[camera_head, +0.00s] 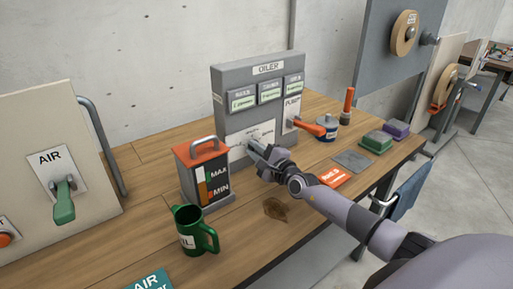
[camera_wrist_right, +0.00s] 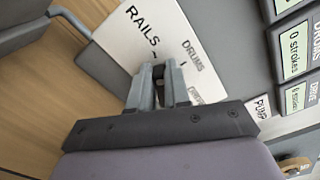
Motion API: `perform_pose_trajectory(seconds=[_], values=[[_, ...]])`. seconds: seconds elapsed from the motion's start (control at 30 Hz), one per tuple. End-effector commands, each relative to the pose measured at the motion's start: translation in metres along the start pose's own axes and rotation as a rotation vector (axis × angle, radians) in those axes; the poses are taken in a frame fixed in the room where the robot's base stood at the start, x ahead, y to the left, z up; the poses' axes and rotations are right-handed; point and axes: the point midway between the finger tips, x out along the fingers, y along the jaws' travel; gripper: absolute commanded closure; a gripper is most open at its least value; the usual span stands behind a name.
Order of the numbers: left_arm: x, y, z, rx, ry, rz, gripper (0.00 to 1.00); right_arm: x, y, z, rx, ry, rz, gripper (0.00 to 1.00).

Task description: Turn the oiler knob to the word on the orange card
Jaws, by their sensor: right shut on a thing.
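The grey oiler (camera_head: 232,88) stands at the back of the bench, with a white dial plate (camera_head: 236,138) low on its front. My right gripper (camera_head: 256,147) is at this plate, shut on the oiler knob, which it mostly hides. In the right wrist view the fingertips (camera_wrist_right: 158,77) close around a dark piece of the knob. The plate there (camera_wrist_right: 150,30) reads RAILS and DRUMS; a third word is partly covered by a finger. Which word the knob points to I cannot tell. The orange card (camera_head: 334,177) lies on the bench, its small white print seeming to read RAILS.
An orange pump lever (camera_head: 308,127) sticks out right of the dial. A tank with an orange top (camera_head: 200,151) and a green mug (camera_head: 194,232) stand left of my gripper. Green (camera_head: 375,142) and purple (camera_head: 396,129) blocks lie at the right.

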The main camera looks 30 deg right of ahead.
Motion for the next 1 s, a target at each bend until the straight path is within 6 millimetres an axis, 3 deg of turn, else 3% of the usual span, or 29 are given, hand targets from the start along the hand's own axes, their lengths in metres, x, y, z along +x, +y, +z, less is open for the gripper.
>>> perform_pose_trajectory(seconds=[0.3, 0.87, 0.9, 0.93, 1.0], values=[[-0.0016, 0.0001, -0.0020, 0.000, 0.000, 0.000, 1.00, -0.0001, 0.0028, -0.0002, -0.126, 0.000, 0.001, 1.00], [-0.0018, 0.0001, -0.0020, 0.000, -0.001, 0.000, 1.00, -0.0001, 0.0036, -0.0005, -0.156, 0.000, 0.002, 1.00], [-0.0018, 0.0001, -0.0020, 0.000, -0.001, 0.000, 1.00, -0.0001, 0.0036, -0.0005, -0.156, 0.000, 0.002, 0.70], [-0.0018, 0.0001, -0.0020, 0.000, -0.001, 0.000, 1.00, -0.0001, 0.0036, -0.0005, -0.156, 0.000, 0.002, 0.60], [-0.0018, 0.0001, -0.0020, 0.000, -0.001, 0.000, 1.00, -0.0001, 0.0035, -0.0005, -0.155, 0.000, 0.002, 0.57]])
